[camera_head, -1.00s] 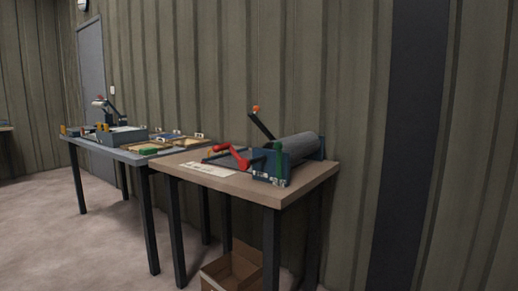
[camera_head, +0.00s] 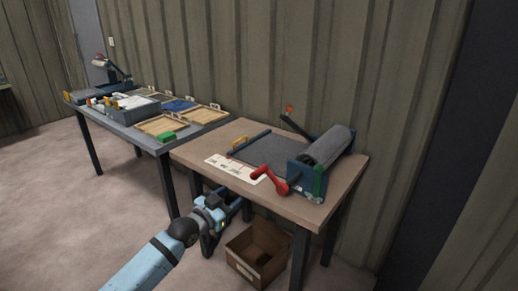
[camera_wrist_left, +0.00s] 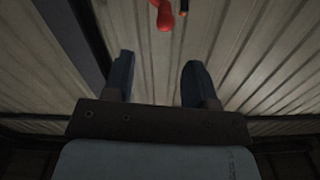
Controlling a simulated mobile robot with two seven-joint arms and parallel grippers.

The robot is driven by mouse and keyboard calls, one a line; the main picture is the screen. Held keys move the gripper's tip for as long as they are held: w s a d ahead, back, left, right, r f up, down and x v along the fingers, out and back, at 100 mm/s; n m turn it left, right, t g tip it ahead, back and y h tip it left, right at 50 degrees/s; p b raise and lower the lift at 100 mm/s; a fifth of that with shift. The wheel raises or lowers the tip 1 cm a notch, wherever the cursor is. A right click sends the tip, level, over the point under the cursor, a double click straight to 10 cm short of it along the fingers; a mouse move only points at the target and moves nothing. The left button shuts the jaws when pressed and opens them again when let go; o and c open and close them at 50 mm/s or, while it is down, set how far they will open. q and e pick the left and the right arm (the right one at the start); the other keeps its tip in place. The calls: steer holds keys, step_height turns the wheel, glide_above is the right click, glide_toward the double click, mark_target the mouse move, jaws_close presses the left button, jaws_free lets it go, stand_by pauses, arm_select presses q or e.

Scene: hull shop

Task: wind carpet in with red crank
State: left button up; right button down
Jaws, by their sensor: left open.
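The red crank (camera_head: 270,179) sits on the near side of a blue roller machine on the brown table. A grey roll of carpet (camera_head: 331,145) lies in the machine, and a flat grey stretch (camera_head: 266,150) runs left from it across the bed. My left gripper (camera_head: 238,200) is open and empty, just in front of the table's front edge, left of and below the crank. In the left wrist view its two blue fingers (camera_wrist_left: 158,84) stand apart, with the crank's red handle (camera_wrist_left: 164,19) beyond them at the top. My right gripper is not seen.
A white printed card (camera_head: 233,170) lies left of the crank. A green part (camera_head: 318,183) stands at the machine's near right. An open cardboard box (camera_head: 257,253) is on the floor below. A grey table (camera_head: 120,127) with trays adjoins on the left.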

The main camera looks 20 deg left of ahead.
mark_target(258, 173)
arm_select(q)
steer(key=x, duration=0.9)
steer(key=b+x, duration=0.1)
steer(key=x, duration=0.4)
steer(key=shift+w+a+r, duration=0.25)
steer(key=shift+w+r, duration=0.05)
steer(key=shift+r, duration=0.05)
steer(key=shift+c, duration=0.5)
jaws_close()
